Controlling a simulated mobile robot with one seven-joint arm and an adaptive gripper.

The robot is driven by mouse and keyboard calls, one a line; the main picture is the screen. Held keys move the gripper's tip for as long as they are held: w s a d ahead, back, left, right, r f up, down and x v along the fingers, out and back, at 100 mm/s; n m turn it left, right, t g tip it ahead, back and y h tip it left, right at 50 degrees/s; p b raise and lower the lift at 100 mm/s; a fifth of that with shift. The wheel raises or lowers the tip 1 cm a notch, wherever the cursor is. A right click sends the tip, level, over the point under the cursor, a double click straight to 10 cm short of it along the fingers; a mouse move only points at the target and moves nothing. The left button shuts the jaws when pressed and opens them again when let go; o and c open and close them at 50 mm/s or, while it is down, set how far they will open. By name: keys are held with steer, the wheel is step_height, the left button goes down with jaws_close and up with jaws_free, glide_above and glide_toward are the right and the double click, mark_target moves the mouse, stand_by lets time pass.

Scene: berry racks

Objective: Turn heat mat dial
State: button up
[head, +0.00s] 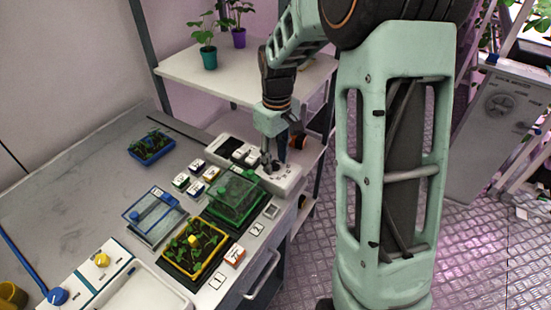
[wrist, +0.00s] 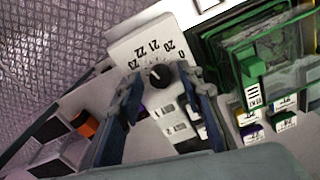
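The heat mat dial (wrist: 161,75) is a small black knob with a white pointer line. It sits on a white control box (wrist: 177,47) printed with 20, 21, 22 and 23 around the knob. In the head view the box (head: 287,180) stands at the bench's right edge, and my gripper hides the dial. My gripper (wrist: 166,82) is open, with one blue-grey finger on each side of the dial. Gaps show between the fingers and the knob. In the head view my gripper (head: 271,163) points down over the box.
A green clear-lidded tray (head: 236,195) stands close beside the box, with small labelled blocks (head: 197,166) near it. A yellow seedling tray (head: 195,245) and a blue seedling tray (head: 152,147) sit on the bench. A white shelf (head: 215,78) with potted plants stands behind.

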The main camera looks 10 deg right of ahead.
mark_target(276, 162)
step_height(276, 162, up, 12)
stand_by(0.7)
steer(key=shift+w+d, duration=0.1)
